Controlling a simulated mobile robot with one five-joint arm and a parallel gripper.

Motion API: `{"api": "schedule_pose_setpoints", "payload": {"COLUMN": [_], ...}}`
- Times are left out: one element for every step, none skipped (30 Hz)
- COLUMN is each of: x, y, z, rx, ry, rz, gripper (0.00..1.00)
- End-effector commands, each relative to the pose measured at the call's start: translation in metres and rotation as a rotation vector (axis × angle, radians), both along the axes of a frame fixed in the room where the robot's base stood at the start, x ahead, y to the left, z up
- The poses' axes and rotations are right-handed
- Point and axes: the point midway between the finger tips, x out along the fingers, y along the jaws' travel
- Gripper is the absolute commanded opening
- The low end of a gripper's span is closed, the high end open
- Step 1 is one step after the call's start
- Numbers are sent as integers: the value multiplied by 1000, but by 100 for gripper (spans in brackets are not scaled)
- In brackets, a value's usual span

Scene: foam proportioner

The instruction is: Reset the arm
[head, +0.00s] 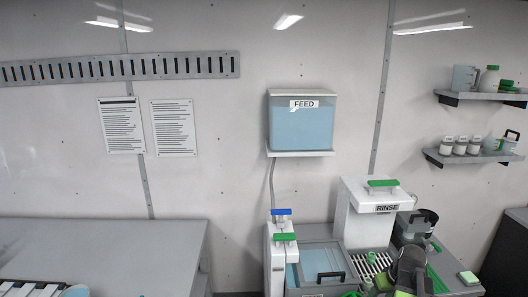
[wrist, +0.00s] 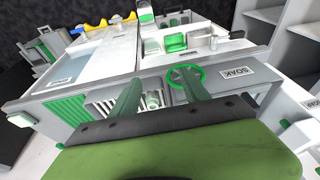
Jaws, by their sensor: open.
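My gripper (wrist: 161,85) shows in the wrist view as two green fingers standing well apart, with nothing between them that I can see held. Behind the fingers is a grey and white station with a SOAK label (wrist: 236,72). A green ring (wrist: 186,77) on the station's front lies behind the right finger; I cannot tell whether they touch. In the head view, dark grey and green parts of my arm appear at the lower right, in front of the station with the RINSE label (head: 387,209). The fingertips are hard to make out there.
A FEED tank (head: 302,125) with blue liquid hangs on the wall above the station. Shelves (head: 484,97) with bottles are at the right. A grey bench (head: 120,250) stands at the left. A green sponge-like block (head: 469,278) lies at the lower right. Open wall fills the centre left.

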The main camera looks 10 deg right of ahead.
Motion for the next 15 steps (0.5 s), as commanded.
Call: {"api": "schedule_pose_setpoints", "payload": {"x": [7,11,16,19,22,25,26,27,25,24,21,18,15,12,9], "y": [25,40,62,80,99,128,151,174,205,226,245,267,281,293,306], "z": [-5,-7,-10,-13,-16,-20,-23,-26,-29,-32,-34,-36,-37,-38,-39], "rx": [6,9,13,15,17,18,15,13,5,-1,-8,-18,-24,-32,-39], "ry": [18,31,49,65,82,105,127,146,174,191,208,226,239,249,260], "rz": [15,22,29,34,41,49,56,62,69,73,75,77,78,77,76], "gripper": [54,54,54,54,54,54,54,54,54,54,54,54,54,54,54]}}
